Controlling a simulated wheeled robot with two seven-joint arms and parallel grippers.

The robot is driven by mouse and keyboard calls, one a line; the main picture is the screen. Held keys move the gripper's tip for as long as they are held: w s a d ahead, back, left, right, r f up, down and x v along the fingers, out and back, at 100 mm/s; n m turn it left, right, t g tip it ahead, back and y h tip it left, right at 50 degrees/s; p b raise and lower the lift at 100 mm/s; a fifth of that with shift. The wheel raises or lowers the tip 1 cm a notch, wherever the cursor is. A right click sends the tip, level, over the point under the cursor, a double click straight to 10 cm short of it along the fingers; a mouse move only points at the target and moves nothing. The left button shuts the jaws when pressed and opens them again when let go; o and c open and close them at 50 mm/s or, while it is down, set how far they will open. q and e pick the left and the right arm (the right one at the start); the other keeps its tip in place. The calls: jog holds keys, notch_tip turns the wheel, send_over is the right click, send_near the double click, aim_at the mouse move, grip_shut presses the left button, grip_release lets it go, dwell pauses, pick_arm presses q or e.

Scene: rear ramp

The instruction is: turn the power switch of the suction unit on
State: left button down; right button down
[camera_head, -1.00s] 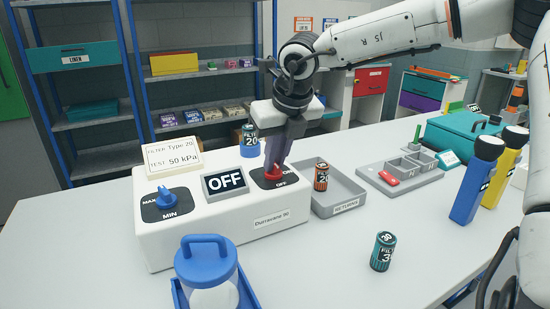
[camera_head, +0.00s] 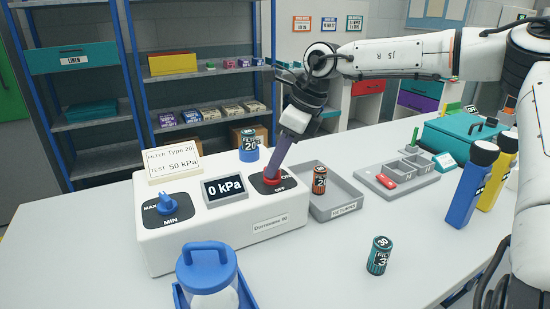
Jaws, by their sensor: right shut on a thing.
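The white suction unit (camera_head: 220,228) stands on the table, left of centre. Its red power switch (camera_head: 272,180) sits on a dark plate at the right of its top, with ON and OFF marked. My right gripper (camera_head: 274,172) reaches down from the upper right and is shut on the red switch, tilted; its fingers hide part of it. The display (camera_head: 225,188) reads "0 kPa". A blue knob (camera_head: 165,201) marked MAX and MIN is on the left of the unit. My left gripper is not in view.
A blue-lidded jar (camera_head: 207,268) stands in front of the unit. A filter can (camera_head: 249,144) is at its back. A grey returns tray (camera_head: 337,206) with an orange can (camera_head: 319,178) is at right; a teal can (camera_head: 380,255) stands nearer. Open table lies between.

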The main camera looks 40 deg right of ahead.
jog(key=n, duration=0.2)
jog(key=n+g+y, duration=0.1)
jog(key=n, duration=0.1)
jog(key=shift+w+d+n+p, duration=0.15)
jog(key=shift+n+p, duration=0.15)
jog(key=shift+p, duration=0.1)
jog(key=shift+w+n+g+y, duration=0.1)
jog(key=shift+n+g+y, duration=0.55)
jog(key=shift+n, duration=1.25)
jog(key=shift+g, duration=0.25)
jog(key=c, duration=1.8)
grip_release()
jog(key=v, duration=1)
jog(key=shift+r, duration=0.25)
jog(key=shift+f, duration=0.1)
